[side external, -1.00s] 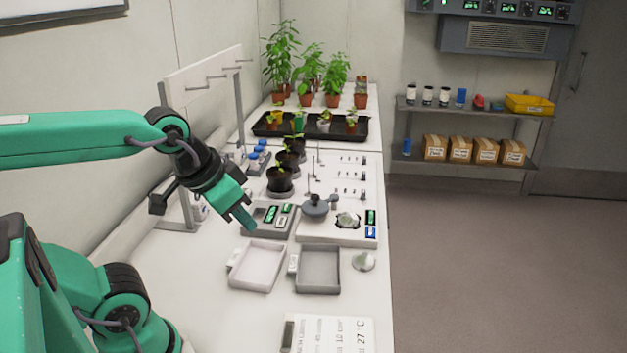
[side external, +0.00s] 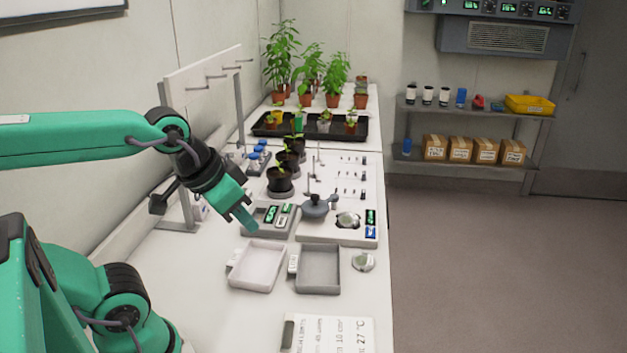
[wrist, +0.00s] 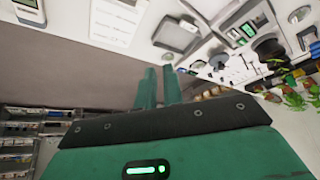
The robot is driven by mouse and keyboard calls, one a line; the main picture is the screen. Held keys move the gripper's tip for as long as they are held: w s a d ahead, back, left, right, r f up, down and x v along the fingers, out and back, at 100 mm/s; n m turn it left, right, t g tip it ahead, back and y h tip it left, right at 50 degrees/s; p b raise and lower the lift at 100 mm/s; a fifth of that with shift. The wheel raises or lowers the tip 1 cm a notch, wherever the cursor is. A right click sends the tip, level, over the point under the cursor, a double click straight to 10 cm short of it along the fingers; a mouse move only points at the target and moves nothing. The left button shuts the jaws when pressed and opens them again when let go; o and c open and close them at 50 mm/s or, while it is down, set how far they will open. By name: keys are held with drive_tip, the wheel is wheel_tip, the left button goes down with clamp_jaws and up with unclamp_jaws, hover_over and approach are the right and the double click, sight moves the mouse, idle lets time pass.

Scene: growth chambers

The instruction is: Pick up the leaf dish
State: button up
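A small round clear dish with something pale green in it, apparently the leaf dish (side external: 363,262), lies on the bench right of the grey tray. A similar round dish (side external: 347,220) sits in a dark recess of the white panel behind it. I cannot tell for certain which one holds the leaf. My gripper (side external: 247,222) hangs above the bench, left of both dishes and clear of them. In the wrist view its two green fingers (wrist: 160,86) stand a little apart with nothing between them.
A white tray (side external: 257,286) and a grey tray (side external: 318,289) stand in front of the white panel (side external: 310,237). A grey lidded pot (side external: 315,207) and black plant pots (side external: 279,181) stand behind. A printed card (side external: 335,325) lies at the front. The bench's right edge is close to the dish.

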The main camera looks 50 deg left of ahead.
drive_tip(key=o, duration=1.1)
